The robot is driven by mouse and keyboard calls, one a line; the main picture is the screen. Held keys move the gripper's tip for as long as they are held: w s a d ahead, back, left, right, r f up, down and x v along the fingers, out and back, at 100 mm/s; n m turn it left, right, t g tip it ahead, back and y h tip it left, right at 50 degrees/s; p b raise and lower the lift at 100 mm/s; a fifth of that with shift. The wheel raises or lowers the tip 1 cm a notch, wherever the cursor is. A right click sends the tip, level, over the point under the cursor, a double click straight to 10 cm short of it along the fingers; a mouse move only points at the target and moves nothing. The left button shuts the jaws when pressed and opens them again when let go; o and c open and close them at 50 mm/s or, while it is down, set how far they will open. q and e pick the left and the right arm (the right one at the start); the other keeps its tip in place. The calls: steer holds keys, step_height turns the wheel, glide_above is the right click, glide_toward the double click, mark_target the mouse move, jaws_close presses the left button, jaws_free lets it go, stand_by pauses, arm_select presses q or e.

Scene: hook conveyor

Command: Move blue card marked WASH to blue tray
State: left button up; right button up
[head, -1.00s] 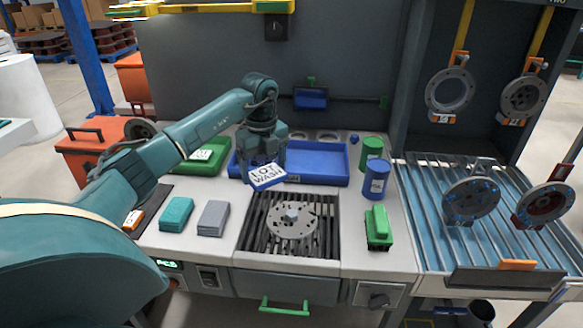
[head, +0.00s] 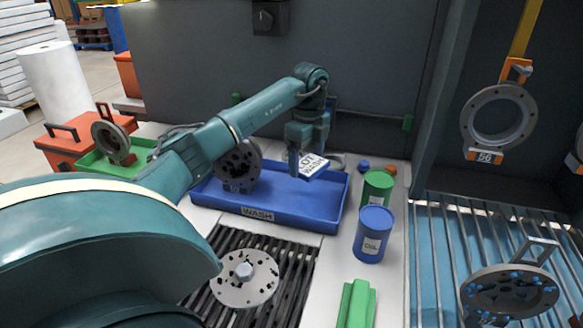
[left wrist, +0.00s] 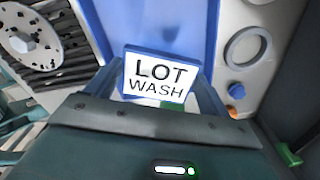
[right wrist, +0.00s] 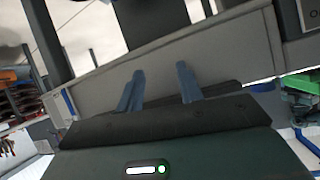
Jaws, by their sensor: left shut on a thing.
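The card marked LOT WASH (head: 314,166) has a white face with black letters and a blue edge. My left gripper (head: 307,155) is shut on it and holds it tilted over the right part of the blue tray (head: 290,218). The tray carries a WASH label on its front. In the left wrist view the card (left wrist: 160,78) sits between the fingers, with the blue tray floor (left wrist: 150,25) behind it. My right gripper (right wrist: 160,88) shows only in the right wrist view, fingers apart and empty.
A dark holed disc (head: 238,165) stands at the tray's left end. A green tray (head: 95,160) lies further left. Green (head: 376,188) and blue (head: 372,235) cans stand right of the blue tray. A grate with a round plate (head: 245,278) lies in front.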

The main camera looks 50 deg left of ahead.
arm_select(q)
glide_above(305, 199)
step_height(305, 199, down, 6)
steer(key=shift+r, duration=0.25)
steer(key=shift+f, duration=2.15)
steer(key=shift+f, duration=0.15)
steer(key=o, duration=0.9)
step_height(305, 199, up, 12)
steer(key=shift+r, duration=0.2)
